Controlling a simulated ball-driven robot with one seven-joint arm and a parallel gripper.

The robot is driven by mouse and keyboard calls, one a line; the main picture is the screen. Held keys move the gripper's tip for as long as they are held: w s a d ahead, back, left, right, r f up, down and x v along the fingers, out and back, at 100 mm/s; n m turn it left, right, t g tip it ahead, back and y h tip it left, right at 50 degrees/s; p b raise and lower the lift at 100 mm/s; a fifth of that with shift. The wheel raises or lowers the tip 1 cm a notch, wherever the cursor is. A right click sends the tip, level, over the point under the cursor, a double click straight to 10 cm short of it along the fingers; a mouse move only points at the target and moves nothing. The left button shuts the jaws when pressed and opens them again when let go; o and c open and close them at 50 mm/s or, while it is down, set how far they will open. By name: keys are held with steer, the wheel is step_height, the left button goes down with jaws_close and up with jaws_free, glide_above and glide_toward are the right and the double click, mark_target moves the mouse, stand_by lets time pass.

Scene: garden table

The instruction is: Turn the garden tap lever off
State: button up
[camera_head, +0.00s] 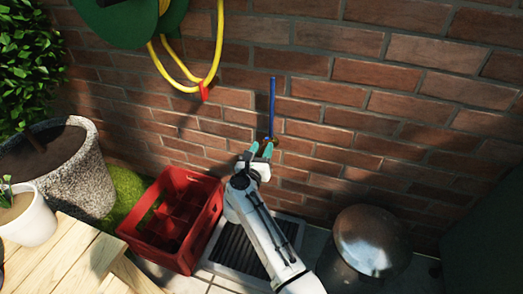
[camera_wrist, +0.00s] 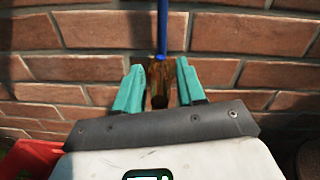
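The garden tap is on the brick wall. Its brass body (camera_wrist: 156,76) shows in the wrist view between my fingers, and a blue upright part (camera_head: 272,98) rises above it in the head view. The blue part also shows in the wrist view (camera_wrist: 162,32). I cannot tell for sure whether this blue part is the lever or a pipe. My gripper (camera_head: 261,148) is at the tap, its two teal fingers apart on either side of the brass. In the wrist view my gripper (camera_wrist: 158,88) shows gaps beside the brass. The tap's lower part is partly hidden.
A red crate (camera_head: 207,227) stands at the left below, beside a dark drain grate (camera_head: 291,232). A metal bin (camera_head: 367,240) stands at the right. A yellow hose (camera_head: 183,80) hangs at the upper left. A wooden table (camera_head: 50,265) and stone planter (camera_head: 78,180) are at the left.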

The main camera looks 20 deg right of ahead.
steer(key=p+v, duration=0.3)
steer(key=v, duration=0.7)
steer(key=shift+s+a, duration=0.25)
steer(key=shift+s, duration=0.1)
